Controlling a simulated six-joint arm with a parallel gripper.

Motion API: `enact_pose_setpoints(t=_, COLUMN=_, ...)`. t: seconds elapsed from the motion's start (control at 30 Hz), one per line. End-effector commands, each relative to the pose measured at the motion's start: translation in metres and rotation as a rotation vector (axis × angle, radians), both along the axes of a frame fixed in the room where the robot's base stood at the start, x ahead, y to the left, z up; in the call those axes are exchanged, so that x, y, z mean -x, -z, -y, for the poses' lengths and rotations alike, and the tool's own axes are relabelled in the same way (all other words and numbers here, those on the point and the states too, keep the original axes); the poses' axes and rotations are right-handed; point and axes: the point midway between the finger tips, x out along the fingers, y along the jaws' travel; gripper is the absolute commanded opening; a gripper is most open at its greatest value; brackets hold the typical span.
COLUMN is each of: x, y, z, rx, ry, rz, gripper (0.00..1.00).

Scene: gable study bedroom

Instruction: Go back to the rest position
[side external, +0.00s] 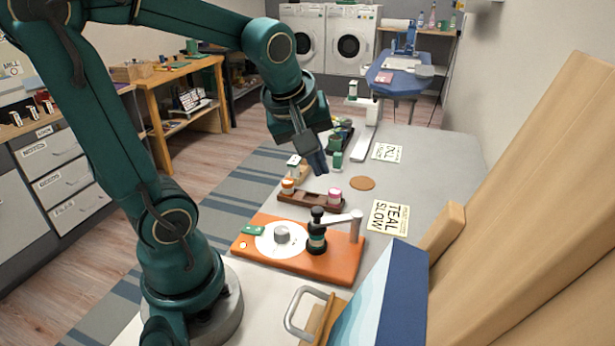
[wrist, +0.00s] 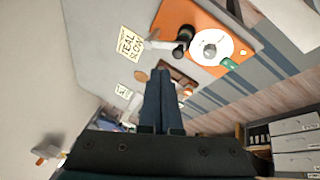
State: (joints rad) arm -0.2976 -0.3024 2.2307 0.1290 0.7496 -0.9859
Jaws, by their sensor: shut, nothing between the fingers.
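My gripper (side external: 318,163) is shut and empty. In the side external view it hangs from my teal arm above the table, over the area behind the brown tray. In the wrist view its two dark fingers (wrist: 158,98) lie together with nothing between them. I cannot tell its exact height, but the fingertips look clear of the things below.
Below stand an orange board (side external: 338,262) with a white dial and a black-and-green post, a brown tray (side external: 311,201) with small pots, and a round cork mat (side external: 362,183). A blue panel (side external: 390,295) stands in front.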

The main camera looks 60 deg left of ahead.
Motion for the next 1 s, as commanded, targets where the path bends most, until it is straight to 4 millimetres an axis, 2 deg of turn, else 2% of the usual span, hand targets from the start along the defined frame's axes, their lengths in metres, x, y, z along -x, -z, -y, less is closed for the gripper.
enact_pose_setpoints(t=0.03, x=0.007, y=-0.008, z=0.019, rx=-0.030, ry=0.129, rz=0.018, gripper=0.00)
enact_pose_setpoints(t=0.1, x=0.019, y=-0.014, z=0.041, rx=-0.077, ry=0.309, rz=0.029, gripper=0.00)
enact_pose_setpoints(t=0.2, x=0.039, y=-0.017, z=0.067, rx=-0.149, ry=0.564, rz=0.036, gripper=0.00)
enact_pose_setpoints(t=0.3, x=0.058, y=-0.013, z=0.084, rx=-0.222, ry=0.793, rz=0.025, gripper=0.00)
enact_pose_setpoints(t=0.43, x=0.072, y=-0.003, z=0.089, rx=-0.283, ry=0.977, rz=-0.025, gripper=0.00)
enact_pose_setpoints(t=0.6, x=0.077, y=0.001, z=0.090, rx=-0.328, ry=1.105, rz=-0.065, gripper=0.00)
enact_pose_setpoints(t=1.0, x=0.076, y=0.001, z=0.090, rx=-0.341, ry=1.124, rz=-0.069, gripper=0.00)
